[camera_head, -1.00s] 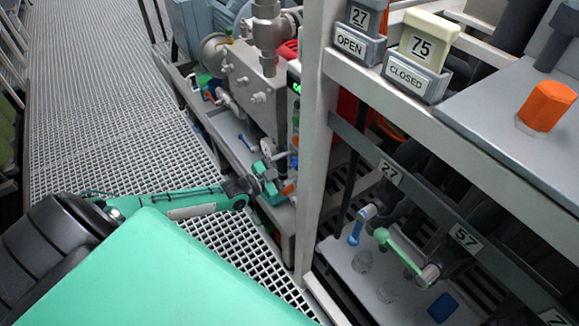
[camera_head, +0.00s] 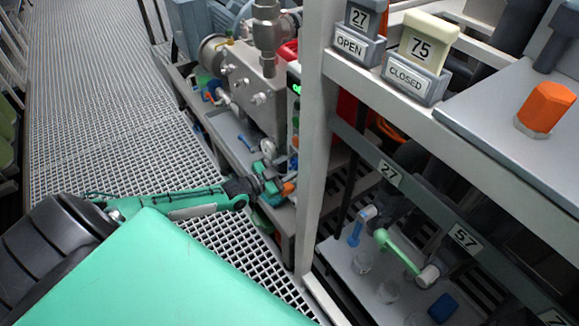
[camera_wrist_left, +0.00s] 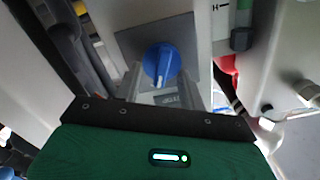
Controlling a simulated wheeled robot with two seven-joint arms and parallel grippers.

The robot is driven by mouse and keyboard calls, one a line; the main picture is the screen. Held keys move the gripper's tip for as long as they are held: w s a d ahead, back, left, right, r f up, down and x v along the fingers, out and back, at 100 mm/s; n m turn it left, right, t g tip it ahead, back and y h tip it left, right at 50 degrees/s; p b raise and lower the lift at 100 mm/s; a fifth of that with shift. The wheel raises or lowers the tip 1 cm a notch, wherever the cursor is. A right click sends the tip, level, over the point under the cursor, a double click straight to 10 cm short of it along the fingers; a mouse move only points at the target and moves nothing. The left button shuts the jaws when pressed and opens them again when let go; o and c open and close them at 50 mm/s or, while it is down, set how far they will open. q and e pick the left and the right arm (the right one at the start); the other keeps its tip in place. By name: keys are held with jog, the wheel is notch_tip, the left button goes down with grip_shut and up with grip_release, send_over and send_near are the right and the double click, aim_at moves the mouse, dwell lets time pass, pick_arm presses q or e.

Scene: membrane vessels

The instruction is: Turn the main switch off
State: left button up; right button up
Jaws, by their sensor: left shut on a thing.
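The main switch (camera_wrist_left: 161,64) is a round blue knob with a raised grip bar on a grey square plate (camera_wrist_left: 190,50) in the left wrist view. My left gripper (camera_wrist_left: 162,84) is at the knob, its two grey fingers on either side of the knob's lower part, shut on it. In the head view my left gripper (camera_head: 276,188) reaches to the foot of the pump skid beside the white post; the knob cannot be made out there. My right gripper is not in view.
A white post (camera_head: 315,150) stands close to the right of my left gripper. Pump equipment (camera_head: 250,90) is behind it. The grated walkway (camera_head: 90,110) is clear. Tag holders (camera_head: 405,80) and a rack with a green-handled valve (camera_head: 400,252) are at right.

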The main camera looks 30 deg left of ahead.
pick_arm(q)
jog(key=n, duration=0.2)
jog(key=shift+a+n, duration=0.1)
jog(key=shift+n, duration=0.2)
jog(key=n, duration=0.3)
jog(key=shift+w+a, duration=0.1)
jog(key=shift+a, duration=0.1)
jog(key=n, duration=0.3)
jog(key=shift+a, duration=0.1)
jog(key=shift+n, duration=0.5)
jog(key=shift+w+a+n, duration=0.1)
jog(key=shift+n, duration=0.5)
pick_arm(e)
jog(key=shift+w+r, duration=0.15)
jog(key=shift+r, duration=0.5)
pick_arm(q)
jog(key=shift+f, duration=0.1)
jog(key=o, duration=1)
jog(key=shift+c, duration=0.2)
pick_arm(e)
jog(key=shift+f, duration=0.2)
